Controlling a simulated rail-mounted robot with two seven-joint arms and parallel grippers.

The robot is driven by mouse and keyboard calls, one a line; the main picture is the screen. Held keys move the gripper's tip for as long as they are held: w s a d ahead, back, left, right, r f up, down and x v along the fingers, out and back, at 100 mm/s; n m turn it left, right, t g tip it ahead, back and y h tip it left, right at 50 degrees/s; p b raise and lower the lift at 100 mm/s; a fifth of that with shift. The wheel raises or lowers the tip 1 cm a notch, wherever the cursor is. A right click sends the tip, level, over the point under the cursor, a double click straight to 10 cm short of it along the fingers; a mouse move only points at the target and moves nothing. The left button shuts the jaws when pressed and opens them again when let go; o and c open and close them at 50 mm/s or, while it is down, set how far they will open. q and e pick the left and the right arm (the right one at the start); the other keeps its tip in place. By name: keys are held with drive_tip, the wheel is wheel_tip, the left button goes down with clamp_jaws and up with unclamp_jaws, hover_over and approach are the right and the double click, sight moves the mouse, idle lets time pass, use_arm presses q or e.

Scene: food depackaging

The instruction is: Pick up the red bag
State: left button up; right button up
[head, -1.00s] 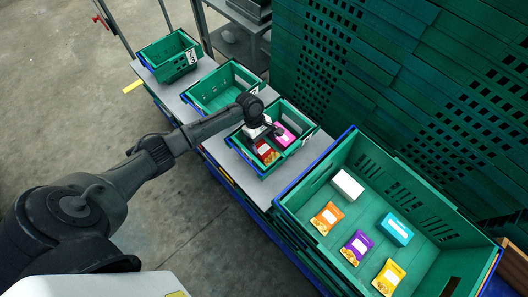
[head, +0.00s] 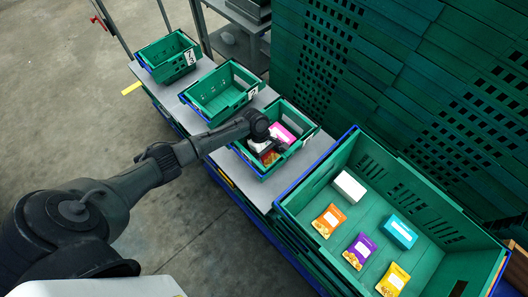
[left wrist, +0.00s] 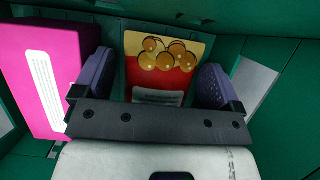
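The red bag (left wrist: 175,82), with a yellow patch of round orange shapes and a white label, lies in the third small green crate (head: 246,160). Only a small part of it shows in the head view (head: 270,158), under my left gripper. My left gripper (left wrist: 155,76) is open over the bag, with one finger on each side of it. The right-hand finger in the wrist view is close to the bag's edge; a gap shows at the left-hand one. I cannot tell whether either touches. My right gripper is not in view.
A pink box (head: 285,131) stands in the same crate, close beside the left finger. Two other small green crates (head: 223,88) stand farther along the grey table. A large green crate (head: 440,247) at the right holds several bags and boxes. Stacked green crates form a wall behind.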

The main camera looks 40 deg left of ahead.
use_arm(q)
drive_tip(key=shift+f, duration=0.1)
drive_tip(key=shift+c, duration=0.3)
drive_tip(key=shift+s+a, duration=0.1)
drive_tip(key=c, duration=0.6)
